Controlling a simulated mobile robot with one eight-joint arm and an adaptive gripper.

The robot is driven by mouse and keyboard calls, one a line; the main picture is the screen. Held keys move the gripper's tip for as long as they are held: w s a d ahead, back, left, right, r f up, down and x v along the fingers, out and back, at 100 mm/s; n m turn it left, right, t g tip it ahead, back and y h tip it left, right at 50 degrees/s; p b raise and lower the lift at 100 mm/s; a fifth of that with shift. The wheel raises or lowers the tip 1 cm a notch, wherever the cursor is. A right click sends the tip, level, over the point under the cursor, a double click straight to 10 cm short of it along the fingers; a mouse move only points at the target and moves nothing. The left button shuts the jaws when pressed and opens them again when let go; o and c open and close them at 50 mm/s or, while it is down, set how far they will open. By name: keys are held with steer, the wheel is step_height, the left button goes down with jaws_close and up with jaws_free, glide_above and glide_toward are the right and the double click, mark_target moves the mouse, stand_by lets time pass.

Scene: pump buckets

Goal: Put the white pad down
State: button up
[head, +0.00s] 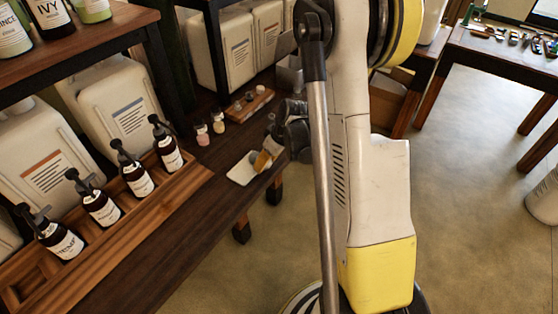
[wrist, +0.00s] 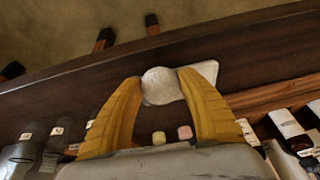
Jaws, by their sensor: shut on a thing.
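The white pad (wrist: 161,86) is round and sits between the two yellow fingertips of my gripper (wrist: 158,87) in the wrist view. My gripper is shut on it. A white square dish (wrist: 206,72) lies on the dark wooden bench (wrist: 60,97), behind and right of the pad in the wrist view. In the head view my gripper (head: 264,160) is at the right edge of the white dish (head: 243,168), close over the bench's front edge. I cannot tell whether the pad touches the dish or bench.
A wooden tray (head: 180,205) with several dark pump bottles (head: 135,178) stands to the left. Two small bottles (head: 202,134) and a small wooden board (head: 250,103) sit farther back. Large white canisters (head: 117,105) line the shelf. Open floor lies beyond the bench edge.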

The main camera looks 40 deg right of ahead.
steer(key=shift+f+b, duration=0.3)
steer(key=shift+f, duration=0.8)
steer(key=shift+f, duration=0.1)
steer(key=shift+f, duration=0.15)
steer(key=o, duration=0.7)
